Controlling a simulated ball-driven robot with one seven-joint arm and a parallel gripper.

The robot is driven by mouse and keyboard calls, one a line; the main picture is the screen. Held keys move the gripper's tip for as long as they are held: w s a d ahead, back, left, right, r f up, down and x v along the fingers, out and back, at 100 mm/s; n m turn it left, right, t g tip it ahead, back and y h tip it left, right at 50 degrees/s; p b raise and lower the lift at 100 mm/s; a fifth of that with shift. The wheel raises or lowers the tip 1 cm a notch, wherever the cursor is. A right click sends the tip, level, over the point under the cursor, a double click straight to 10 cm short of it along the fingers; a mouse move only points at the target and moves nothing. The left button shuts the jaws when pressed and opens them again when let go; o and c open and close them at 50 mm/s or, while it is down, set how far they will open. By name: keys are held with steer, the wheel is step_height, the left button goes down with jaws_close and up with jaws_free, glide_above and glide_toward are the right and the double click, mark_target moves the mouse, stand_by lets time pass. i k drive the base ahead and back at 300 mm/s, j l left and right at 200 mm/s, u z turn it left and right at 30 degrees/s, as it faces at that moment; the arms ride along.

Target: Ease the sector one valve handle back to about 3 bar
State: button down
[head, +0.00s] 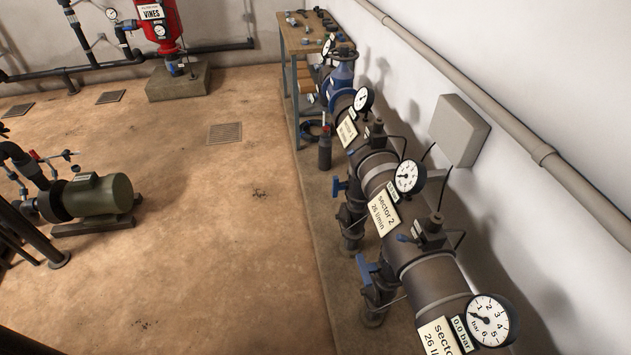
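The manifold pipe runs along the right wall. Its middle card (383,212) reads "sector 2, 26 l/min". The nearest card (437,337) is cut off after "secto", and the farther card (347,131) is too small to read, so I cannot tell which marks sector one. Blue valve handles show at the nearer branch (367,271) and the farther branch (340,187). The nearest gauge (489,320) has a label (462,334) reading 0.0 bar. The middle gauge (407,177) and far gauge (363,99) are too small to read surely. My gripper is not in view.
A workbench (296,36) with small parts stands at the back beside the manifold. A green pump (97,197) stands at left, and a red tank marked VINES (160,18) at the back. A grey box (458,130) is on the wall. The floor (215,235) between is clear.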

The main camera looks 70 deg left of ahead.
mark_target(337, 187)
steer(key=u, duration=1.8)
